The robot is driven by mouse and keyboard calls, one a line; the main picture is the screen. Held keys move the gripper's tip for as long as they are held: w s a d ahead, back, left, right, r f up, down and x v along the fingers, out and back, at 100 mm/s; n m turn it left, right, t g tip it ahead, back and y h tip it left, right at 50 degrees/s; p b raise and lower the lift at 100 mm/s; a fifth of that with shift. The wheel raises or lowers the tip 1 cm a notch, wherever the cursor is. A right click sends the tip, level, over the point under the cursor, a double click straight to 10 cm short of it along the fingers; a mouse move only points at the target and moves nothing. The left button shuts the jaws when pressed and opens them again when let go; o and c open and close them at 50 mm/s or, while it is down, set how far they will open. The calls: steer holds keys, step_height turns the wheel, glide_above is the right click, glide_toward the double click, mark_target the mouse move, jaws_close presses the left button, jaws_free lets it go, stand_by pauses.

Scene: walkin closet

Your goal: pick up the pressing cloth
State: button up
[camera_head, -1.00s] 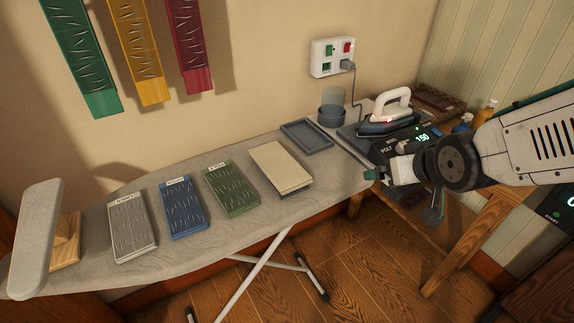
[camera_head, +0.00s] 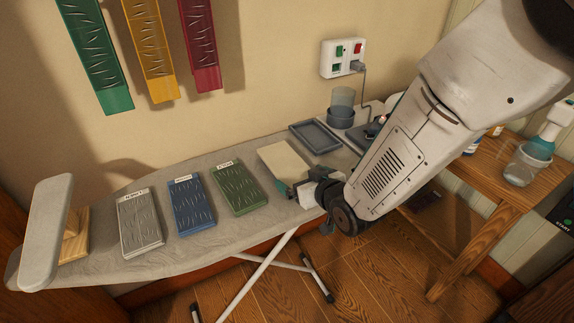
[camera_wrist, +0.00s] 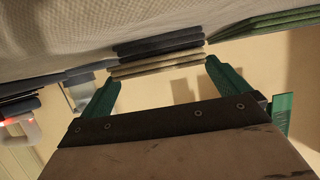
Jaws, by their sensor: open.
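The cream, flat folded piece that looks like the pressing cloth (camera_head: 284,162) lies on the ironing board, right of the green stack. In the wrist view its edge (camera_wrist: 158,67) shows as thin pale layers beside dark ones, between the two green fingers. My gripper (camera_head: 287,190) is open and empty at the cloth's near right corner, low over the board's front edge. The gripper also shows in the wrist view (camera_wrist: 163,78), its fingers spread on either side of the stack's edge. Whether a finger touches the cloth cannot be told. My arm hides part of the iron.
The ironing board (camera_head: 105,258) also bears grey (camera_head: 140,220), blue (camera_head: 191,205) and green (camera_head: 238,190) folded stacks. A grey tray (camera_head: 316,137) lies behind the cloth. The iron (camera_head: 376,127) stands on the right. A wooden side table (camera_head: 497,188) holds bottles and a glass.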

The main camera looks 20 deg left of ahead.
steer(key=shift+x, duration=0.95)
steer(key=shift+c, duration=0.3)
steer(key=c, duration=0.8)
steer(key=shift+r, duration=0.15)
